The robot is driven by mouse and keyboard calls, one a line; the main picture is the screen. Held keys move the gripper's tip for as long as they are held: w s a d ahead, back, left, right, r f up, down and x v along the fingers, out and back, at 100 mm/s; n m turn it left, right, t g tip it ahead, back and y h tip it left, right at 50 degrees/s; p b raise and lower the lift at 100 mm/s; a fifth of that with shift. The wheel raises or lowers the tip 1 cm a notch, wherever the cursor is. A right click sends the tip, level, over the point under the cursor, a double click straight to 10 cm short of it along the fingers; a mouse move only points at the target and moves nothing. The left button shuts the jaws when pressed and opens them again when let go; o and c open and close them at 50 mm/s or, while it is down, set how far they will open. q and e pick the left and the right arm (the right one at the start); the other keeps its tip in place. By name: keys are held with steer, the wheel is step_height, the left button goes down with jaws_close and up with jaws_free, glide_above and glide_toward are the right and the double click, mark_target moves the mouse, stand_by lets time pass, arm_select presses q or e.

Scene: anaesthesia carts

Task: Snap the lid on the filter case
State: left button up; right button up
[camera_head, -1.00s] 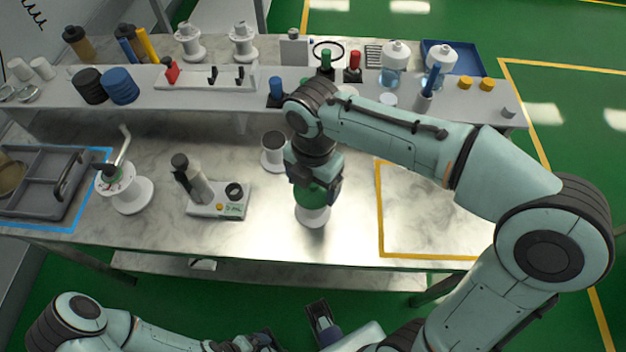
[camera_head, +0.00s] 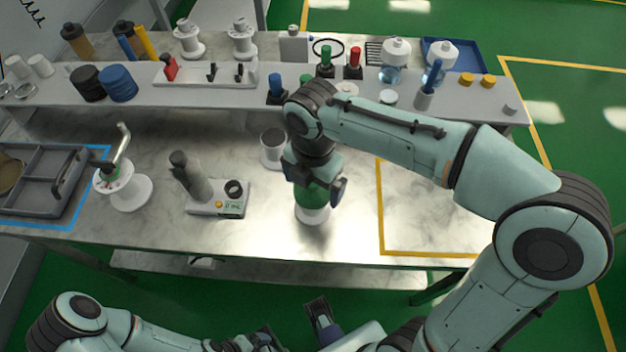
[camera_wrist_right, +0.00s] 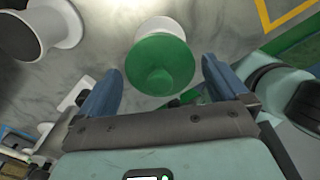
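The green lid (camera_head: 312,198) sits on top of the white filter case (camera_head: 313,216), which stands upright near the middle of the bench's front edge. In the right wrist view the lid (camera_wrist_right: 160,65) is a green disc with a round knob, and part of the white case (camera_wrist_right: 160,25) shows behind it. I cannot tell whether it is snapped. My right gripper (camera_head: 314,179) is just above the lid, open, with its blue fingers apart on either side and visible gaps in the wrist view. My left gripper (camera_head: 294,332) is low in front of the bench, fingers apart and empty.
A white cup-like stand (camera_head: 272,150) is just behind the case. A grey tray (camera_head: 45,175) is far left. The yellow-outlined area (camera_head: 425,215) at right is clear.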

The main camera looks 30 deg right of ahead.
step_height(320, 180, up, 14)
steer(key=p, duration=0.3)
steer(key=shift+f, duration=0.25)
stand_by(0.4)
